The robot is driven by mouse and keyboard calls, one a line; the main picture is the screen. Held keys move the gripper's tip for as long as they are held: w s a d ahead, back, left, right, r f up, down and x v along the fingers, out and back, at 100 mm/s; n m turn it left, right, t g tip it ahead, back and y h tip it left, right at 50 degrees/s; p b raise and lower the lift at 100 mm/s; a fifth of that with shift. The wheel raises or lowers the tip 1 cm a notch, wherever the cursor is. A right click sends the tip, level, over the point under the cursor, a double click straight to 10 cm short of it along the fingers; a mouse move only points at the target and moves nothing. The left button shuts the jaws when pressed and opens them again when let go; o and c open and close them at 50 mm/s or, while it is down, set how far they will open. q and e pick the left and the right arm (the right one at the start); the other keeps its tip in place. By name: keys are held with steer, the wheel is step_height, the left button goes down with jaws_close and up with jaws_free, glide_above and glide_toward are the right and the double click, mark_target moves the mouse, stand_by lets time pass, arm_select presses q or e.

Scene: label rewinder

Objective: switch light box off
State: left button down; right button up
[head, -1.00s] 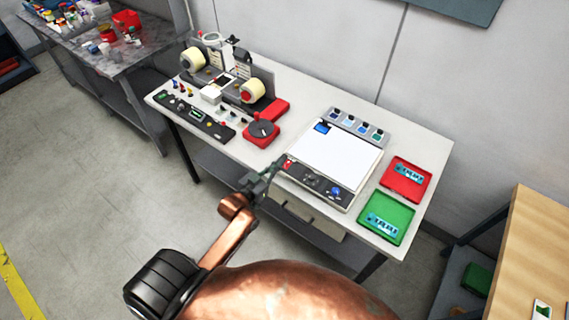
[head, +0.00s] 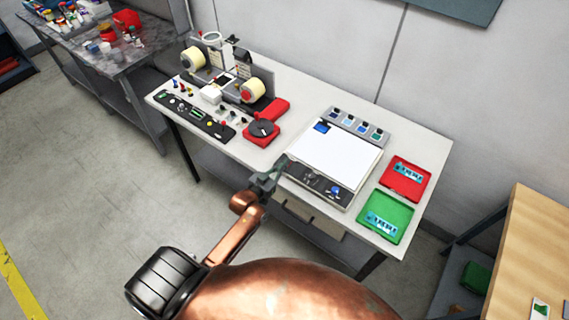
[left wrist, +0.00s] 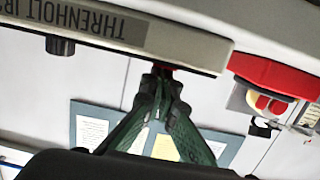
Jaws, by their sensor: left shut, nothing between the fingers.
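The light box (head: 347,203) stands on the white table with a bright white panel (head: 335,150) and a dark control strip (head: 318,184) along its front. My left gripper (head: 279,166) is shut and empty at the strip's left end. It covers the spot where a red switch sits. In the left wrist view, the shut fingertips (left wrist: 162,72) meet the edge of the light box (left wrist: 190,48), with a sliver of the red switch (left wrist: 168,69) beside them. Contact with the switch looks likely but is partly hidden. My right gripper is out of view.
A label rewinder (head: 222,85) with two cream rolls stands at the table's left, with a red round-topped unit (head: 262,132) nearer the box. A red tray (head: 424,185) and a green tray (head: 408,211) lie to the right of the box.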

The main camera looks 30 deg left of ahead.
arm_select(q)
steer(key=shift+w+r+p, duration=0.1)
steer(key=shift+r+p, duration=0.1)
steer(key=shift+p, duration=0.25)
steer(key=shift+f+g, duration=0.25)
steer(key=shift+g, duration=0.05)
steer(key=shift+r, duration=0.1)
steer(key=shift+r+p, duration=0.35)
steer(key=shift+p, duration=0.05)
steer(key=r+p, duration=0.3)
steer(key=shift+w+r, duration=0.2)
steer(key=shift+w, duration=0.05)
steer(key=s+r+b, duration=0.1)
steer(key=s+r, duration=0.2)
steer(key=s, duration=0.6)
steer(key=shift+s+a+r, duration=0.15)
steer(key=shift+s+a, duration=0.05)
steer(key=shift+a, duration=0.15)
